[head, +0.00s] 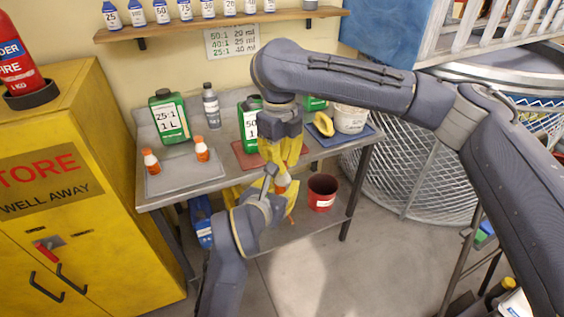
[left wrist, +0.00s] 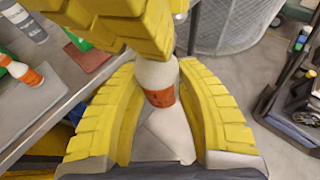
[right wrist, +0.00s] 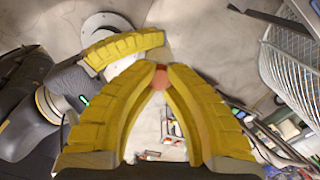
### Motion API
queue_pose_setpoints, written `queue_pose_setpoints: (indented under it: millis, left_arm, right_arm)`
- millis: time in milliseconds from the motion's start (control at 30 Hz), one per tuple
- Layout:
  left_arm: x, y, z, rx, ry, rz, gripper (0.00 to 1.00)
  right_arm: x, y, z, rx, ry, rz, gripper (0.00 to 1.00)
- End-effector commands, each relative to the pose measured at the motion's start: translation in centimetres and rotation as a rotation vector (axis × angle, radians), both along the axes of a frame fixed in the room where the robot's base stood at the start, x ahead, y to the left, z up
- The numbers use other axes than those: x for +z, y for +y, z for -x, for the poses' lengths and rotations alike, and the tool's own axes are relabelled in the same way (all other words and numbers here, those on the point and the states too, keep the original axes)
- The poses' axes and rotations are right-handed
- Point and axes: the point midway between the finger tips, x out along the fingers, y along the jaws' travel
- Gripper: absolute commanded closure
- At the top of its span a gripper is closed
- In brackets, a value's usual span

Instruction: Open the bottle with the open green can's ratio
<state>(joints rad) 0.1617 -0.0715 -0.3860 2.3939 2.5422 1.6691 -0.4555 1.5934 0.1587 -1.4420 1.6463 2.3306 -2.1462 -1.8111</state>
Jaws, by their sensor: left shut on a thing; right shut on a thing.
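A small white bottle with an orange band (left wrist: 160,97) is clamped between the yellow fingers of my left gripper (left wrist: 158,78); in the head view the bottle (head: 282,181) is partly hidden. My right gripper (right wrist: 160,68) comes from above and is shut on the bottle's orange-red cap (right wrist: 160,79). Whether the cap has turned cannot be told. A green can labelled 25:1 1 L (head: 170,117) stands on the bench at left. A second green can marked 50 (head: 249,125) is partly behind my right gripper. A third green can (head: 315,103) is mostly hidden.
Two orange-capped bottles (head: 151,161) (head: 202,149) stand on a grey tray (head: 180,180). A grey bottle (head: 211,105), a red mat (head: 243,159) and a white tub (head: 350,119) are on the bench. A ratio sign (head: 231,41) hangs above. A red bucket (head: 322,191) sits below.

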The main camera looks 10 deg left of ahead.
Motion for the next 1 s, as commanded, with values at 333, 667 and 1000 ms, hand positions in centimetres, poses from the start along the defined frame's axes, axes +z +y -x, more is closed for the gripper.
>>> queue_pose_setpoints:
  millis: [333,667,1000]
  left_arm:
    - [0.01,-0.14,0.09,-0.004,0.0,0.001,1.0]
    - [0.02,-0.08,0.06,-0.002,0.0,0.001,1.0]
    - [0.02,-0.02,0.02,-0.001,0.0,0.0,1.0]
  right_arm:
    - [0.06,-0.04,-0.17,0.055,-0.003,0.0,1.0]
    - [0.05,-0.04,-0.13,0.053,-0.002,0.0,0.69]
    - [0.73,-0.02,-0.12,0.053,-0.003,0.0,0.69]
